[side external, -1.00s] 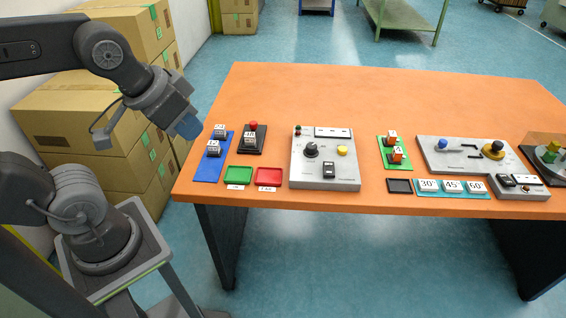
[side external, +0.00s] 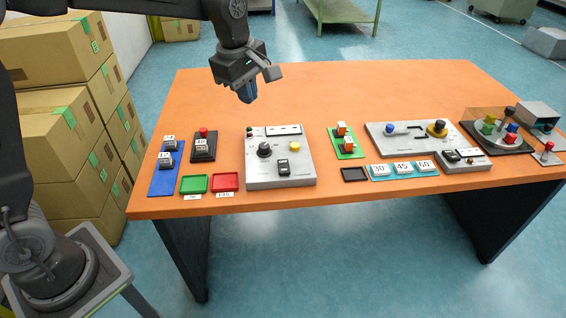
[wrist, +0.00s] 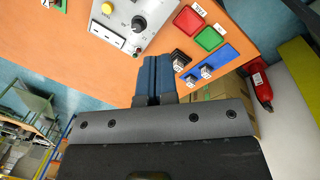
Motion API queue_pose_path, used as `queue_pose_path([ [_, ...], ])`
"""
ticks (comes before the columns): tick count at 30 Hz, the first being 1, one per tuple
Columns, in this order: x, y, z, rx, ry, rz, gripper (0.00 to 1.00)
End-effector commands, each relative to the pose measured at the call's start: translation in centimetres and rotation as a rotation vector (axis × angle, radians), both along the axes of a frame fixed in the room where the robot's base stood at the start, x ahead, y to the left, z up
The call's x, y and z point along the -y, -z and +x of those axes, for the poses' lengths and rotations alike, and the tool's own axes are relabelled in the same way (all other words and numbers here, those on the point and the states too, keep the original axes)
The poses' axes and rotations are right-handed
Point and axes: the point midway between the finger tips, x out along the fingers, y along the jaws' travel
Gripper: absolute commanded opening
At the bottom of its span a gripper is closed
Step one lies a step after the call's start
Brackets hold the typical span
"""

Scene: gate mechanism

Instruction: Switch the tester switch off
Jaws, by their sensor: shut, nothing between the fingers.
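A grey tester panel (side external: 262,180) lies on the orange table, left of the table's middle. It has a black rocker switch (side external: 283,167) near its front edge, a black knob (side external: 264,149) and a yellow button (side external: 294,146). I cannot tell the rocker's position. My gripper (side external: 248,97) is above the table near the panel's back edge, apart from it, with blue fingers shut and empty. In the wrist view the shut fingers (wrist: 154,62) point toward the table, and part of the tester panel (wrist: 150,10) shows beyond them; the rocker is out of that view.
Left of the panel are a black box with a red button (side external: 203,147), a blue tray (side external: 165,182), and green (side external: 194,184) and red (side external: 225,181) trays. Right are a green tray (side external: 350,155) and a slider panel (side external: 400,146). Another rocker (side external: 452,156) sits farther right. The table's back is clear.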

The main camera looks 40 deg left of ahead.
Motion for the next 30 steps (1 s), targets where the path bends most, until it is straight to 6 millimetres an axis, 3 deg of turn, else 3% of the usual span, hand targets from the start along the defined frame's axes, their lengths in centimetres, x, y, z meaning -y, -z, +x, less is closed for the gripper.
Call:
queue_pose_path([
  [6, 0.8, 5.0, 5.4, -0.086, -0.373, -0.043, 0.0],
  [15, 1.6, 10.3, 9.1, -0.151, -0.726, -0.057, 0.0],
  [30, 1.7, 11.3, 9.6, -0.16, -0.791, -0.057, 0.0],
])
